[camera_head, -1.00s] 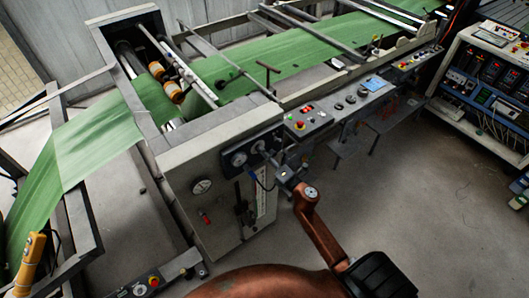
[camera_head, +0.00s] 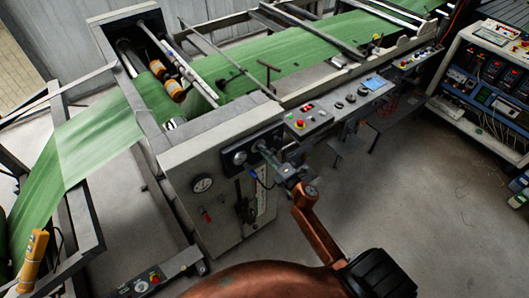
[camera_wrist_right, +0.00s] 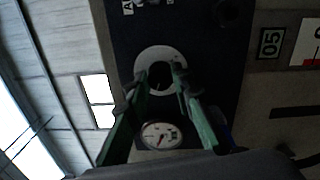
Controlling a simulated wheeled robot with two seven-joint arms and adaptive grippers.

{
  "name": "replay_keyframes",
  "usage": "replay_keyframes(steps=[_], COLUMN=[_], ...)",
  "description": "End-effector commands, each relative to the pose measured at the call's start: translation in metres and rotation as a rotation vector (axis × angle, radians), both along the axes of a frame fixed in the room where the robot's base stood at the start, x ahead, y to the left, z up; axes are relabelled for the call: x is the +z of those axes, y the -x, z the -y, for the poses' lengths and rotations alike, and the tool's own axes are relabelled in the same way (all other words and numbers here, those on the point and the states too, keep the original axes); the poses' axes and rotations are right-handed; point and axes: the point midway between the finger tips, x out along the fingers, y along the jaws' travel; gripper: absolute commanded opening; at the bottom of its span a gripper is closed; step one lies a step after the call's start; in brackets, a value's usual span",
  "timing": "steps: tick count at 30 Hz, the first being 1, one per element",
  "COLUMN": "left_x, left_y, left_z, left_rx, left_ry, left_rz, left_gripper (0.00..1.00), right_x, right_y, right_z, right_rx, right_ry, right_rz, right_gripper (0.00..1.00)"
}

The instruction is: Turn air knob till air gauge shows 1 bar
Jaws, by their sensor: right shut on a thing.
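My right gripper (camera_head: 264,149) reaches the dark panel (camera_head: 231,150) on the grey cabinet. In the right wrist view its two green fingers (camera_wrist_right: 160,80) are shut on the air knob, inside a pale round collar (camera_wrist_right: 150,57). The knob itself is mostly hidden by the fingers and shadow. The air gauge (camera_wrist_right: 161,135), a small white dial, lies just below the collar in that view. Its red needle points to the lower left; the figures are too small to read. In the head view the gauge (camera_head: 239,158) sits left of the gripper. My left gripper is not in view.
A larger white dial (camera_head: 203,184) and a red handle (camera_head: 207,214) are on the cabinet front. A control box (camera_head: 308,118) with buttons is right of the gripper. Green sheet (camera_head: 100,140) runs through the machine.

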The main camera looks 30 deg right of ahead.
Motion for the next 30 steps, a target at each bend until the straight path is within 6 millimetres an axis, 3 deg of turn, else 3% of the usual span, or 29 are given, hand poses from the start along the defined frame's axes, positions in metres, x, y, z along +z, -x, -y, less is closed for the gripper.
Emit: replay_keyframes(steps=[1,2,9,20,30], left_x=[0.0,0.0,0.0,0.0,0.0], left_y=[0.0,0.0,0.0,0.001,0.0], left_z=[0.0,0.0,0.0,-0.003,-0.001], left_rx=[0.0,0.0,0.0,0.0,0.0], left_ry=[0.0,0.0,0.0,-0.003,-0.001], left_rz=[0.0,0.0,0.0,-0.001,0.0], left_gripper=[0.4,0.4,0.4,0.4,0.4], right_x=[-0.001,-0.001,0.0,-0.002,-0.004], right_y=[0.0,0.0,0.0,0.007,0.071], right_z=[0.001,0.001,0.001,0.001,0.007], right_rx=[-0.002,-0.002,-0.001,-0.002,-0.003], right_ry=[0.0,0.001,0.001,0.001,0.001], right_rz=[-0.002,-0.002,-0.001,-0.003,-0.003], right_gripper=[0.0,0.24,0.39,0.39,0.39])
